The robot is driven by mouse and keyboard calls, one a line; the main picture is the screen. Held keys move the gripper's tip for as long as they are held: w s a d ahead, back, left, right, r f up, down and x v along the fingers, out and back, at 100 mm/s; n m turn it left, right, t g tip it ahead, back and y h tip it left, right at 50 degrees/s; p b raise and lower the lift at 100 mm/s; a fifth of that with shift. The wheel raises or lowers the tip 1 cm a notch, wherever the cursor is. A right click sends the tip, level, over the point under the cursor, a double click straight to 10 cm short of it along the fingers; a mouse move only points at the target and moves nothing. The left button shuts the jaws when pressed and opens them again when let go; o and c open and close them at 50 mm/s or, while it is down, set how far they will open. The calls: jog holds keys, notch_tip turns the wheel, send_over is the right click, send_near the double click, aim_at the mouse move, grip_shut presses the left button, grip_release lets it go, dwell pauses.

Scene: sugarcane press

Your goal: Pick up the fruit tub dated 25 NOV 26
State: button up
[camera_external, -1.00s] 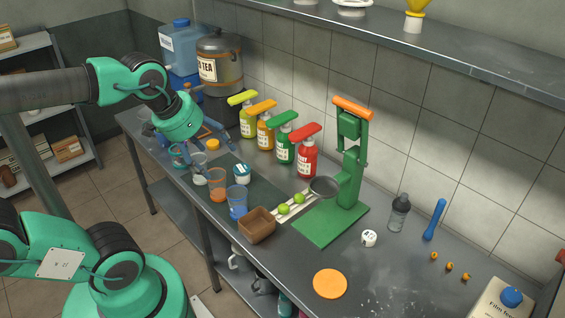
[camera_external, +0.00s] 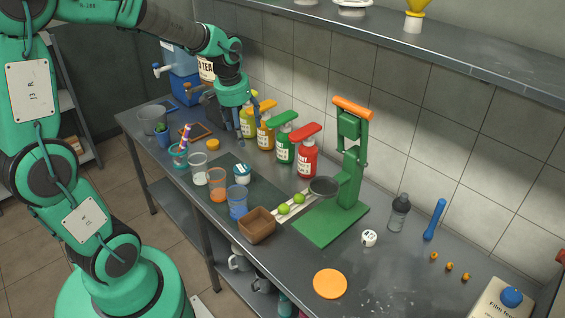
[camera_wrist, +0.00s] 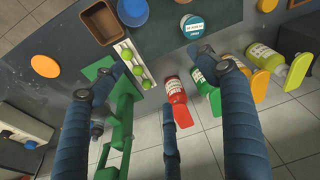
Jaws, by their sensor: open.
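A small white tub with a teal-rimmed lid (camera_external: 242,174) stands upright on the dark mat, behind the blue cup. In the wrist view the tub (camera_wrist: 193,27) shows from above near the top edge, with print on its lid too small to read for sure. A small white container with dark print (camera_external: 369,238) stands right of the green press; its print is unreadable. My gripper (camera_external: 246,122) is open and empty above the back of the counter, near the bottles. In the wrist view its blue fingers (camera_wrist: 162,75) are wide apart, with the tub beyond them.
Several pump bottles (camera_external: 285,146) line the wall beside my gripper. The green press (camera_external: 350,165) stands to their right. Cups (camera_external: 218,187) and a brown box (camera_external: 257,226) stand along the front edge. A yellow lid (camera_external: 212,144) lies behind the cups.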

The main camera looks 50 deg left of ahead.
jog(key=w+a+f+n+g+p, duration=0.1)
jog(key=w+a+f, duration=0.3)
jog(key=a+f, duration=0.25)
jog(key=n+g+p, duration=0.1)
jog(key=p, duration=0.1)
send_over(242, 168)
notch_tip(242, 168, down, 9)
jog(key=shift+a+h, duration=0.15)
jog(key=shift+h, duration=0.15)
jog(key=shift+f, duration=0.2)
jog(key=shift+f+b, duration=1)
jog(key=shift+f, duration=3.15)
jog(key=shift+f+b, duration=0.8)
jog(key=shift+f, duration=1.8)
jog(key=c, duration=1.4)
